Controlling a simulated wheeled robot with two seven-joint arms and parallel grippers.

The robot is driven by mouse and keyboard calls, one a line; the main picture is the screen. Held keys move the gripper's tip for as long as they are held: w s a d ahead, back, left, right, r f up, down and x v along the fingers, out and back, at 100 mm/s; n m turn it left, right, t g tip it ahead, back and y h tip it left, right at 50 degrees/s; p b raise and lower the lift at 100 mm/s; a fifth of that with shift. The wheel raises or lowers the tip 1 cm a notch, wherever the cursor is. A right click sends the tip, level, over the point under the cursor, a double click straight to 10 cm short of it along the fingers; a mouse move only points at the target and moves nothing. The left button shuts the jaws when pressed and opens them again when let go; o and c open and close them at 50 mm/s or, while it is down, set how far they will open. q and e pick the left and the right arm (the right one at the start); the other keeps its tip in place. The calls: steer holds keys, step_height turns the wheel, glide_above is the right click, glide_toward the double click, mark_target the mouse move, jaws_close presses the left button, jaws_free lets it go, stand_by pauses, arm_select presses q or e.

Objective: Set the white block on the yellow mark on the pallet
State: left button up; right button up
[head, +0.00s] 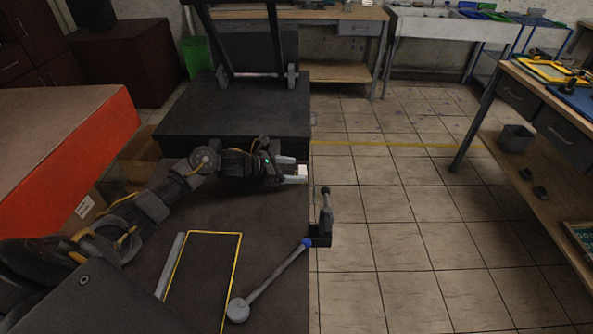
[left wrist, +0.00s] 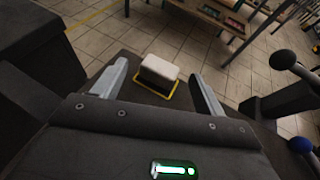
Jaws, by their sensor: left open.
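The white block (left wrist: 158,66), with a darker side facing me, sits within a small yellow-outlined mark (left wrist: 174,92) on the dark surface in the left wrist view. In the head view the block (head: 302,171) shows just past my left gripper's fingertips, near the surface's right edge. My left gripper (head: 294,170) is open, with one grey finger on each side of the block's line. In the left wrist view the fingertips (left wrist: 164,76) stand apart from the block, with visible gaps on both sides. My right gripper is not in view.
A larger yellow rectangle (head: 238,265) is marked on the dark surface nearer me. A grey lever with a blue collar (head: 270,278) and an upright black handle (head: 326,206) stand at the right edge. An orange-sided box (head: 105,133) is at left. Tiled floor (head: 400,240) lies open at right.

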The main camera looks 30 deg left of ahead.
arm_select(q)
steer(key=v, duration=0.4)
steer(key=b+v, duration=0.1)
steer(key=v, duration=0.1)
steer(key=shift+a+f, duration=0.1)
steer(key=shift+f, duration=0.15)
steer(key=v, duration=0.4)
steer(key=shift+r+b, duration=0.15)
steer(key=shift+b, duration=0.2)
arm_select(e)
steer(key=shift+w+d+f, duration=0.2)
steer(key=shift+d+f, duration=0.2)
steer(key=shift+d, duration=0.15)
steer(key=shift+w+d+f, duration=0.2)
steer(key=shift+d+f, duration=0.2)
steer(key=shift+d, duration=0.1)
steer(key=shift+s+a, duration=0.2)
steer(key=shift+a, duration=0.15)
